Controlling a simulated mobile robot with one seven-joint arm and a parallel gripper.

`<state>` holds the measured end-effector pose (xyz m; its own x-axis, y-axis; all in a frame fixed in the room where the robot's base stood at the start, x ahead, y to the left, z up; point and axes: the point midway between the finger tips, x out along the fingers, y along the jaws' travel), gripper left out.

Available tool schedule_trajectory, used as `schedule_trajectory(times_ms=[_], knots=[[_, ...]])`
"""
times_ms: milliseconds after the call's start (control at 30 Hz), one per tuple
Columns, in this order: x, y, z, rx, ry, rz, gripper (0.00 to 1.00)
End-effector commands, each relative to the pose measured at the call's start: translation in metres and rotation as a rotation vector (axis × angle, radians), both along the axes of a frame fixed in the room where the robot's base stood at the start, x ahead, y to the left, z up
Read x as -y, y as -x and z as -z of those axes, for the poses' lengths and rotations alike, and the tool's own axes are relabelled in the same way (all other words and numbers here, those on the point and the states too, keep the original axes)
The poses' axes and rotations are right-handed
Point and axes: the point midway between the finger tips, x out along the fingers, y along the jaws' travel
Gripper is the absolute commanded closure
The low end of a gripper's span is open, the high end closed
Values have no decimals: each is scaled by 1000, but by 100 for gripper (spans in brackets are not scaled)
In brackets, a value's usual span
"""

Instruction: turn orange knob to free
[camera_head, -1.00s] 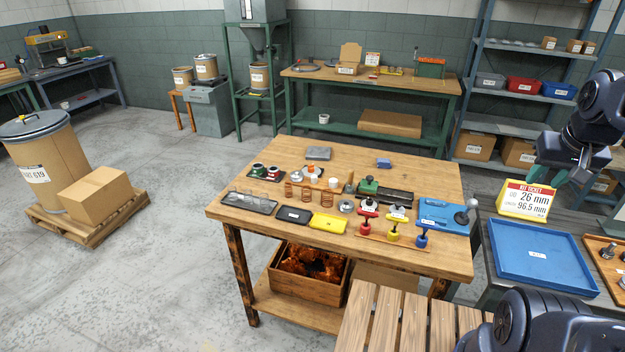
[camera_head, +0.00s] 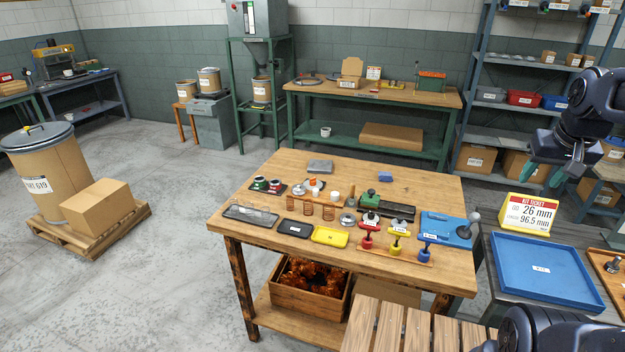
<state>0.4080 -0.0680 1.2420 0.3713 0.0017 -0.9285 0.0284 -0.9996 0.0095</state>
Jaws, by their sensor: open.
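A small orange knob (camera_head: 313,182) sits on a small device near the middle of the wooden workbench (camera_head: 262,180), behind the row of copper springs. Which way the knob is turned is too small to tell. My gripper (camera_head: 547,185) hangs in the air at the right of the view, beyond the bench's right edge and well apart from the knob. Its teal fingers are open, and nothing shows between them.
A yellow job ticket (camera_head: 527,213) and blue tray (camera_head: 545,270) stand at right.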

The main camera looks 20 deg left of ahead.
Motion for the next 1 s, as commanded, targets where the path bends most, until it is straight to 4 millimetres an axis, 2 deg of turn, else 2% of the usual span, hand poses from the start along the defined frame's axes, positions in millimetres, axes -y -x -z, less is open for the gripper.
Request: schedule_trajectory(times_ms=[200,500,767,1000], knots=[[-29,-57,-24,-42,17,-56,52],[-85,-135,-41,-91,39,-128,52],[-147,-198,-41,-132,58,-193,52],[-215,-250,-27,-169,74,-251,52]])
